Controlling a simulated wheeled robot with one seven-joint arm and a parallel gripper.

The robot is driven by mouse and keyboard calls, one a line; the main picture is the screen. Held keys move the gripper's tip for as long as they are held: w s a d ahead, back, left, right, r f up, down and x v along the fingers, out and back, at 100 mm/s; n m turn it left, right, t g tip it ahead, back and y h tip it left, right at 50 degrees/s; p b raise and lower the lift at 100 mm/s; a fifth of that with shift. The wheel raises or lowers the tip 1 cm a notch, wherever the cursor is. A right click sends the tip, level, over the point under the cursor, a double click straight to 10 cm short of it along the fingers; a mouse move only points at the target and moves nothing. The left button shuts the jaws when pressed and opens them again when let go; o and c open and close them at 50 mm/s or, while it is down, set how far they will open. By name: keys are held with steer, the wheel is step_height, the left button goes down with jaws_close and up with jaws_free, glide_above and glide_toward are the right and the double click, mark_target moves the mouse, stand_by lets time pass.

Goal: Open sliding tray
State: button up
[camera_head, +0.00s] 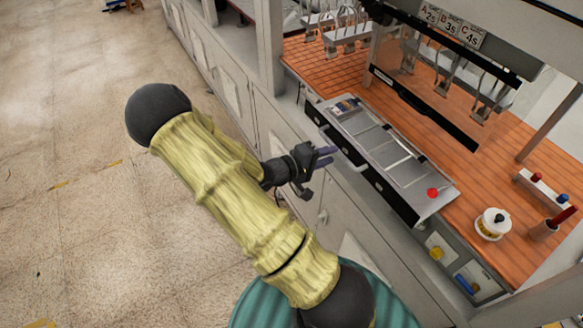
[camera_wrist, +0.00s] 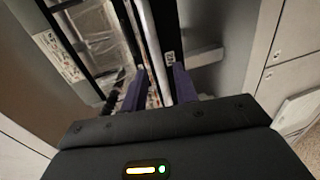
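The sliding tray (camera_head: 392,158) is a long metal unit with a dark front, set at the front edge of the orange-topped bench in the head view. A pale bar handle (camera_head: 350,152) stands out from its front. My gripper (camera_head: 328,155) is just in front of the handle, with its purple fingers pointing at it. In the wrist view my gripper (camera_wrist: 159,72) is open, and the pale handle bar (camera_wrist: 151,42) lines up with the gap between the fingers. I cannot tell whether the fingertips reach past the bar. No grip on it shows.
A red button (camera_head: 432,193) sits on the tray unit's near end. A white round container (camera_head: 492,224) stands on the bench at right. Hanging fixtures (camera_head: 440,80) stand above the bench's back.

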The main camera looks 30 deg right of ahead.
steer(key=b+v, duration=0.2)
steer(key=v, duration=1.1)
steer(key=shift+a+b, duration=0.35)
steer(key=shift+a, duration=0.1)
steer(key=shift+s+d, duration=0.1)
steer(key=w+a+f+t+y+b, duration=0.3)
steer(key=w+a+f+t+y, duration=0.35)
steer(key=y, duration=0.55)
steer(key=s+a+r+g+y+b, duration=0.2)
steer(key=s+a+g+y+b, duration=0.1)
steer(key=s, duration=0.8)
steer(key=shift+s+r+g+y, duration=0.15)
steer(key=shift+r+g+y, duration=0.15)
steer(key=shift+r+g, duration=0.15)
